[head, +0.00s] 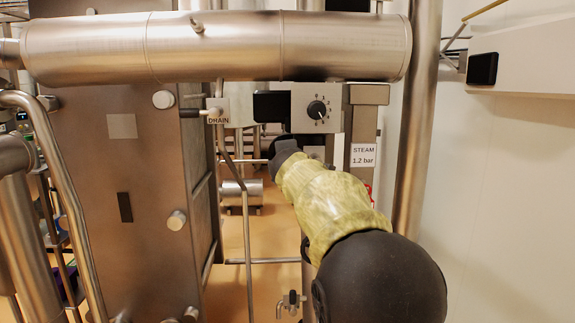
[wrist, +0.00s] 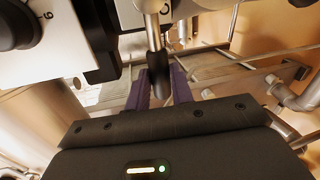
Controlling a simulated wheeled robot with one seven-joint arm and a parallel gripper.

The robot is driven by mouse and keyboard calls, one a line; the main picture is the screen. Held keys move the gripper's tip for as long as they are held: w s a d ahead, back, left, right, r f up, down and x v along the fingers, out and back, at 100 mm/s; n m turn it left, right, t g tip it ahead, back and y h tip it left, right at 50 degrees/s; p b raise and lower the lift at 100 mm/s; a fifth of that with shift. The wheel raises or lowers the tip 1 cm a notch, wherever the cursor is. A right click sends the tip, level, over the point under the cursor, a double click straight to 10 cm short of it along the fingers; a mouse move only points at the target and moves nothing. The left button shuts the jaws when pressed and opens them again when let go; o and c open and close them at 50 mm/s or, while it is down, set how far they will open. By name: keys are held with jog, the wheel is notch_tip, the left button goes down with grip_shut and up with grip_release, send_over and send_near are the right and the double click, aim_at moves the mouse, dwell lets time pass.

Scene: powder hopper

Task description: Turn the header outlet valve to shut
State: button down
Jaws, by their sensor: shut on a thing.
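In the wrist view a lever with a metal stem and a black grip (wrist: 158,72) hangs down from the top of the picture. It appears to be the header outlet valve's handle; the valve body is not clear. My gripper (wrist: 160,92) has its two purple fingers on either side of the black grip and is shut on it. In the head view my gripper (head: 284,148) is a small dark shape below the white dial panel. My own wrist and arm hide the fingers and lever there. A large steel header pipe (head: 215,47) runs across the top.
A white panel with a black dial knob (head: 317,109) sits just above my gripper. A DRAIN label (head: 218,112) is to the left, and a STEAM 1.2 bar label (head: 363,155) to the right. A tall steel cabinet (head: 120,200) stands left; a vertical pipe (head: 416,130) stands right.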

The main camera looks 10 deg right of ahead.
jog(key=c, duration=1.3)
grip_release()
jog(key=shift+f, duration=0.7)
jog(key=shift+o, duration=0.2)
jog(key=shift+r, duration=0.1)
jog(key=b+v, duration=0.3)
jog(key=v, duration=1.4)
jog(key=shift+s+r, duration=0.15)
jog(key=shift+r, duration=0.1)
jog(key=shift+a, duration=0.1)
